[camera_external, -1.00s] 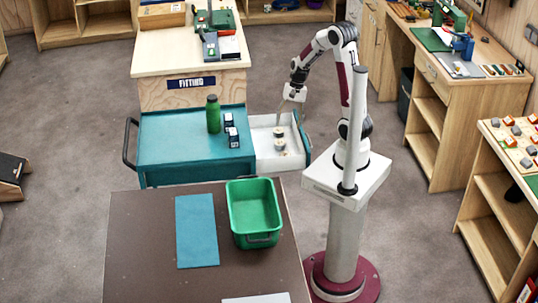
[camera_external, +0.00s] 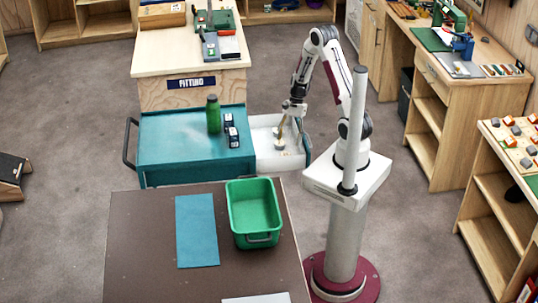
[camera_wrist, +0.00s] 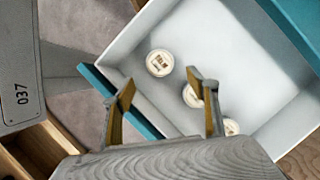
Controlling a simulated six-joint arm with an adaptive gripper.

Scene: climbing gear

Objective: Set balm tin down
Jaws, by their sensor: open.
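Several small round tins with white lids lie in an open white drawer (camera_external: 266,159). In the wrist view one tin (camera_wrist: 160,62) sits in the clear, just beyond the gap between my fingertips. A second tin (camera_wrist: 190,98) is partly hidden by my right finger, and a third (camera_wrist: 231,127) shows lower right. Which one is the balm tin I cannot tell. My gripper (camera_wrist: 161,88) is open with nothing between its fingers. In the external view my gripper (camera_external: 289,136) is low inside the drawer, fingers down, and a tin (camera_external: 279,144) shows beside the left finger.
The drawer juts right from a teal cabinet (camera_external: 185,165), which bears a green bottle (camera_external: 213,115) and small dark items (camera_external: 231,132). A green bin (camera_external: 253,210) and a blue mat (camera_external: 197,232) lie on the brown table (camera_external: 145,240); the mat is bare.

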